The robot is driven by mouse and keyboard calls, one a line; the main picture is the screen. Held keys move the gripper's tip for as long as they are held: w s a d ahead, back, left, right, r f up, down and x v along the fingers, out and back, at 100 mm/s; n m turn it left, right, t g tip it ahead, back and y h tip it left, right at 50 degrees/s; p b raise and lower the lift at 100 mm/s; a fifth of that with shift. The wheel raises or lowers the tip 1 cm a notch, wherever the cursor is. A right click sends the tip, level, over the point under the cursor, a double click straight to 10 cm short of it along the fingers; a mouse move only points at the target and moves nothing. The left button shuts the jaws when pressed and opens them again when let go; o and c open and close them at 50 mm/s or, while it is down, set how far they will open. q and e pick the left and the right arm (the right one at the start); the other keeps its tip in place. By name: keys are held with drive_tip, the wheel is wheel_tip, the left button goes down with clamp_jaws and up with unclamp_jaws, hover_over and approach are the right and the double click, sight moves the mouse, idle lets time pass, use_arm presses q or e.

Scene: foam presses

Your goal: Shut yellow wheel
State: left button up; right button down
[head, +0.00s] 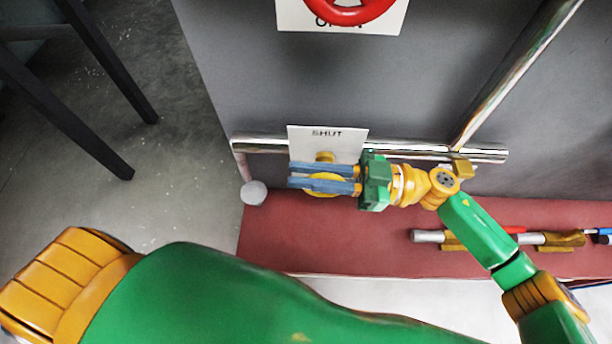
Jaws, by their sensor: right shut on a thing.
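The yellow wheel (324,190) sits low on the grey panel, in front of a white card (328,141) that reads "SHUT". My right gripper (292,175) comes in from the right, with its blue fingers lying across the wheel. It is shut on the wheel and hides much of it. How far the wheel is turned cannot be told. My left gripper is not in view.
A red wheel (348,10) is on a white card higher up the panel (320,80). Shiny pipes (485,152) run beside the yellow wheel. A red ledge (300,245) below holds tools (430,236) at the right. Dark legs (110,60) stand at the left.

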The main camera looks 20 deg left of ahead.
drive_tip(key=y+b, duration=0.2)
drive_tip(key=b, duration=0.1)
drive_tip(key=d+g+y+b, duration=0.1)
drive_tip(key=y+b, duration=0.1)
drive_tip(key=b, duration=0.1)
drive_tip(key=shift+w+d+r, duration=0.1)
drive_tip(key=shift+w+r, duration=0.1)
drive_tip(key=shift+d+r+y+b, duration=0.2)
drive_tip(key=shift+y+b, duration=0.4)
drive_tip(key=shift+b, duration=0.15)
drive_tip(key=shift+r, duration=0.1)
drive_tip(key=shift+w+r+g, duration=0.1)
drive_tip(key=shift+g, duration=0.2)
drive_tip(key=c, duration=0.8)
unclamp_jaws()
drive_tip(key=shift+c, duration=0.2)
drive_tip(key=shift+d+f, duration=0.1)
drive_tip(key=shift+f, duration=0.1)
drive_tip(key=b+v, duration=0.4)
drive_tip(key=v, duration=0.3)
